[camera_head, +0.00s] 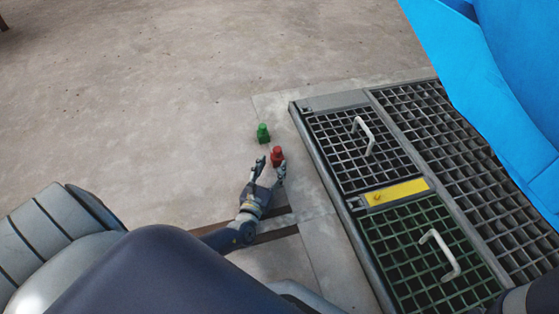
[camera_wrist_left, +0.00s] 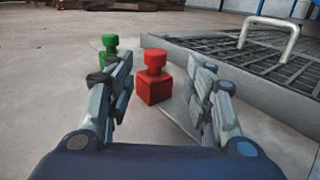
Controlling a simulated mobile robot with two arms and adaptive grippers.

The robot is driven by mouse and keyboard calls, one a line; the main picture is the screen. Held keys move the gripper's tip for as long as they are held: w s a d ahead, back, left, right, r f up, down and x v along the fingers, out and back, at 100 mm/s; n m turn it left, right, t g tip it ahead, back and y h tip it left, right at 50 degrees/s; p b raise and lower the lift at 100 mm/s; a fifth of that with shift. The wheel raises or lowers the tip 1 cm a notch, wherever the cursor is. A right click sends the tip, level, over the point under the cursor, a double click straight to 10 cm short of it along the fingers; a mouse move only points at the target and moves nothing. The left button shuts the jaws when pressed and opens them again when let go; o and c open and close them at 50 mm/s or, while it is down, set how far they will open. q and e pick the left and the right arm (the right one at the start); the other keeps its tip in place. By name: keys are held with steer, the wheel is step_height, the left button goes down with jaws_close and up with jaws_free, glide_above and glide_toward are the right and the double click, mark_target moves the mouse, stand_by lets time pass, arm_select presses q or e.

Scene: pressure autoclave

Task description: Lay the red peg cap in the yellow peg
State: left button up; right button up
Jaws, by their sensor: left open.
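The red peg cap (camera_head: 277,157) stands upright on the concrete floor, left of the grated frame. In the left wrist view the red peg cap (camera_wrist_left: 154,88) has a square base and a narrower knob, and shows between my fingers. My left gripper (camera_head: 270,169) is open, its fingers spread on the near side of the cap. No grip on the cap shows. A yellow plate (camera_head: 402,190) lies between two grates; a small dark spot shows near its left end, too small to tell whether it is the yellow peg. My right gripper is not in view.
A green peg cap (camera_head: 263,133) stands just beyond the red one, and left of it in the wrist view. A dark grate (camera_head: 345,150) and a green grate (camera_head: 405,255) have raised white handles. A large blue body (camera_head: 510,80) fills the upper right. Floor at left is clear.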

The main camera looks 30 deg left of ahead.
mark_target(276, 155)
arm_select(q)
steer(key=b+x, duration=0.1)
steer(key=x, duration=0.1)
steer(key=shift+w+a+f, duration=0.1)
steer(key=shift+w+a, duration=0.05)
steer(key=shift+w, duration=0.15)
steer(key=b+x, duration=0.2)
steer(key=x, duration=0.2)
steer(key=shift+s+a+b, duration=0.1)
steer(key=shift+a+b, duration=0.2)
steer(key=shift+b, duration=0.1)
steer(key=shift+w+a, duration=0.1)
steer(key=shift+w, duration=0.4)
jaws_close()
